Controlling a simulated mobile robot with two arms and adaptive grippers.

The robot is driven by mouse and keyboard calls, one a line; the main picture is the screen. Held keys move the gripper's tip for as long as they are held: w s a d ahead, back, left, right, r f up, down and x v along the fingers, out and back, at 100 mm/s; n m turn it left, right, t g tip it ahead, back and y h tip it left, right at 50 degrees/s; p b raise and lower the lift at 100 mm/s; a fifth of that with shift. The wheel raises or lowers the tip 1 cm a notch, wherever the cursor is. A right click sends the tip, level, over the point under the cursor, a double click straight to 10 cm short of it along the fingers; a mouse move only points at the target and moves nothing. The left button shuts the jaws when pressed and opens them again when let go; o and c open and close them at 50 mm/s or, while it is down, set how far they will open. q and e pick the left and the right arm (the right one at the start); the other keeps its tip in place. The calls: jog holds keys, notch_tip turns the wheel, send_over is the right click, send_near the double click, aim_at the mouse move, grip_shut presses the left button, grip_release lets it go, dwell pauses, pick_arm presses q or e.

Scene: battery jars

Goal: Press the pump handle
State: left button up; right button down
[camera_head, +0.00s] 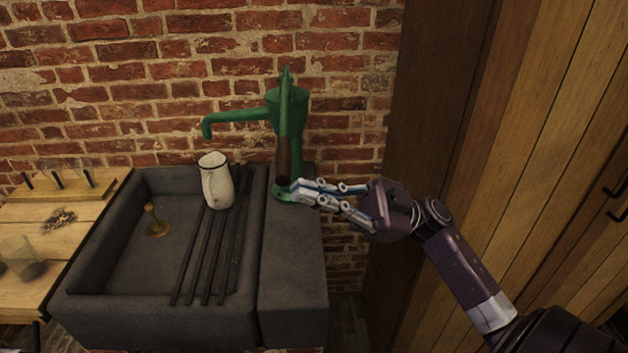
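A green hand pump (287,107) stands against the brick wall, its spout reaching left over the sink. Its long pump handle (283,150) hangs down in front of the body, with a brown grip section and a green lower end. My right gripper (298,191) is just right of that lower end, fingers pointing left. Its fingertips look close together with nothing visible between them; whether they touch the handle is hard to tell. A white jug (216,182) stands upright on dark bars in the sink, below the spout. My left gripper is out of view.
The dark stone sink (150,318) has a solid ledge (292,260) on its right, below the pump. A brass piece (155,222) stands in the basin. A wooden table (28,222) with glass jars (20,255) is at left. Wooden doors (540,150) stand at right.

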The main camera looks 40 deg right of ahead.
pick_arm(q)
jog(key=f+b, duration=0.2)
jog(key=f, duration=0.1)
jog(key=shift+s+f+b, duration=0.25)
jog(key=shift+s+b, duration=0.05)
jog(key=shift+b, duration=0.1)
pick_arm(e)
jog(key=v, duration=0.9)
jog(key=shift+d, duration=0.45)
